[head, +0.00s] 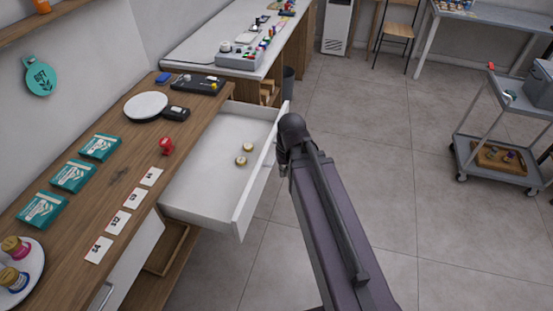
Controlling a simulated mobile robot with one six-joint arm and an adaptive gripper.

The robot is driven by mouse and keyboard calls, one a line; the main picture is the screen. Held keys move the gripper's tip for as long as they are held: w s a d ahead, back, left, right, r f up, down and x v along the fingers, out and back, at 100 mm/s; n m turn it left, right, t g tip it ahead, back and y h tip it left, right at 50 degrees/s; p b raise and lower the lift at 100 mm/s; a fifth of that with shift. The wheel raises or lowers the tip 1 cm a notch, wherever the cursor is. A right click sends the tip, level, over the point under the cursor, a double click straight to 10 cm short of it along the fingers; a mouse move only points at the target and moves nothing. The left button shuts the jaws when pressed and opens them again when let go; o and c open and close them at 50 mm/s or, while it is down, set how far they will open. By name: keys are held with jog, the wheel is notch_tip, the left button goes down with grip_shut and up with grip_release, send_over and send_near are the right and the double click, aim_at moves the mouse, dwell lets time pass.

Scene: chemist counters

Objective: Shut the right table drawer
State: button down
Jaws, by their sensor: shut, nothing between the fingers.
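The right table drawer (205,175) is white and stands wide open from the wooden counter. Two small gold-topped jars (243,155) stand inside it towards its front. Its front panel (257,180) faces right, towards my arm. My gripper (283,157) is shut and at the outer side of this front panel, near its far end. My dark arm covers most of the gripper, so the fingertips are hidden. I cannot tell whether it touches the panel.
The wooden counter (125,170) holds a white plate (146,106), a red item (166,146), teal packets (73,176) and several white cards (133,197). A white front (133,262) with a handle lies nearer below. Open tiled floor (400,200) lies right; a grey cart (497,150) stands far right.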

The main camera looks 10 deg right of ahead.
jog(key=w+f+m+t+y+b, duration=0.1)
jog(key=w+f+y+b, duration=0.3)
jog(key=w+f+b, duration=0.6)
jog(key=m+t+y+b, duration=0.5)
jog(key=t+y+b, duration=0.4)
jog(key=b, duration=2.5)
send_near(273, 152)
jog(key=s+d+g+y, duration=0.1)
jog(key=s+d, duration=0.1)
jog(key=d, duration=0.4)
jog(key=shift+s+f, duration=0.2)
jog(key=shift+s, duration=0.05)
jog(key=shift+w+a, duration=0.1)
jog(key=shift+a, duration=0.1)
jog(key=x, duration=1.3)
jog(key=shift+w+a+r, duration=0.1)
jog(key=shift+a+r, duration=0.05)
jog(key=shift+a, duration=0.15)
jog(key=shift+w, duration=0.1)
